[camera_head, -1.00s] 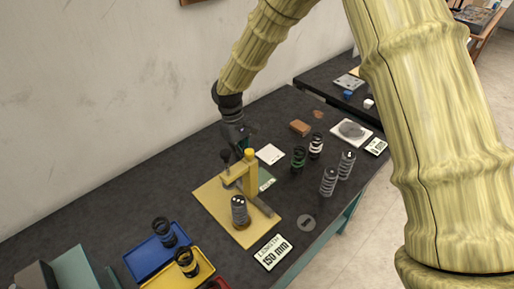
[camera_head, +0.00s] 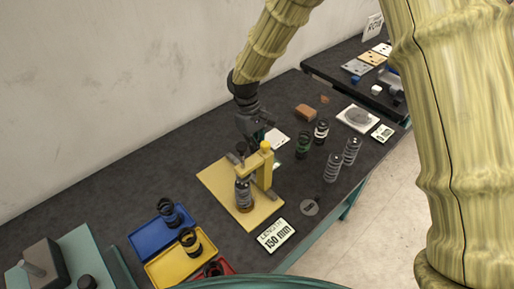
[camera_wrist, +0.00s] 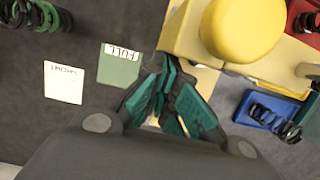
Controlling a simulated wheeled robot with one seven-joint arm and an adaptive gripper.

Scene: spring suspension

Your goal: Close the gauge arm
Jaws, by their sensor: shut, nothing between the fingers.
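The gauge has a yellow base plate (camera_head: 215,178) on the dark bench and a yellow gauge arm (camera_head: 251,165) on a post with a round yellow knob (camera_head: 266,146). I cannot tell if the tip touches the spring. My gripper (camera_head: 262,136) is behind the arm, near the yellow knob. In the wrist view my gripper (camera_wrist: 174,105) is shut and empty, close beside the yellow knob (camera_wrist: 243,27); contact is unclear.
Blue (camera_head: 150,238) and yellow (camera_head: 163,269) trays with dark springs lie front left. A "150 mm" sign (camera_head: 275,235) is in front of the gauge. Two grey springs (camera_head: 332,167) and a green-banded spring (camera_head: 304,143) stand to the right. A green card (camera_wrist: 120,66) lies near my gripper.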

